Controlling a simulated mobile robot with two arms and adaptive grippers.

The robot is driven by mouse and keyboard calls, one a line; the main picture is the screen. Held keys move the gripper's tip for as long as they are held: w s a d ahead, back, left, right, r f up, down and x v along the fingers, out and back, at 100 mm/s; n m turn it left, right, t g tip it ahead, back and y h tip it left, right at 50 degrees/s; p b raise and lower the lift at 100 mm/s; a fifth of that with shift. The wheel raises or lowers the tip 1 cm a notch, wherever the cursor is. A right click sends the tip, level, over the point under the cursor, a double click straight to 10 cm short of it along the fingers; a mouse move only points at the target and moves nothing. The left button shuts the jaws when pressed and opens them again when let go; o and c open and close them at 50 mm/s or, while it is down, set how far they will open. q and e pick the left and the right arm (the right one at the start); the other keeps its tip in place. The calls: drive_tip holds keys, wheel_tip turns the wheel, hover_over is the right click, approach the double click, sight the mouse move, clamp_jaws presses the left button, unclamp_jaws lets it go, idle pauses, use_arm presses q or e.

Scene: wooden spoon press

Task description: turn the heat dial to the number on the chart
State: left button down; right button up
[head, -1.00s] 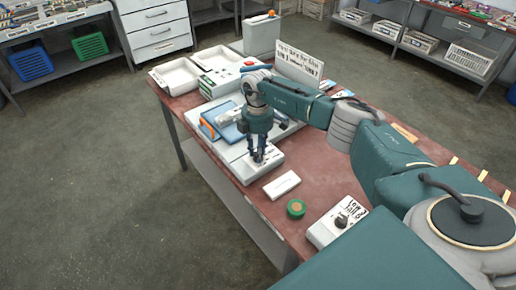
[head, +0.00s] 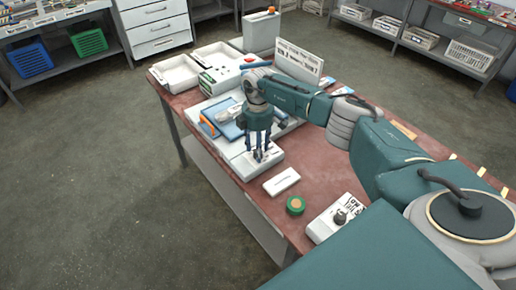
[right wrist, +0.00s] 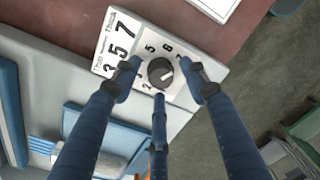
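A dark round dial (right wrist: 161,72) sits on a white control box (right wrist: 135,45), with numbers around it. Its pointer setting is too small to read surely. The box also carries a label (right wrist: 115,47) with Thin, Thick and the numbers 3, 5, 7. In the head view this box (head: 245,168) is at the table's left edge. My right gripper (head: 260,156) points down over it. In the right wrist view its fingers (right wrist: 160,78) stand around the dial with gaps at the sides, open. A white sign (head: 298,63) with black writing stands at the back. My left gripper is out of view.
A second white box with a dark knob (head: 340,217) lies near the front of the red table (head: 315,180). A green round tin (head: 296,205) and a white block (head: 281,182) lie between. A blue-and-white press (head: 230,130) and trays (head: 215,55) are behind.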

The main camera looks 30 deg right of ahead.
drive_tip(key=shift+r, duration=0.15)
wheel_tip(320, 180, up, 12)
drive_tip(key=shift+w, duration=0.15)
idle(0.3)
drive_tip(key=shift+f, duration=0.2)
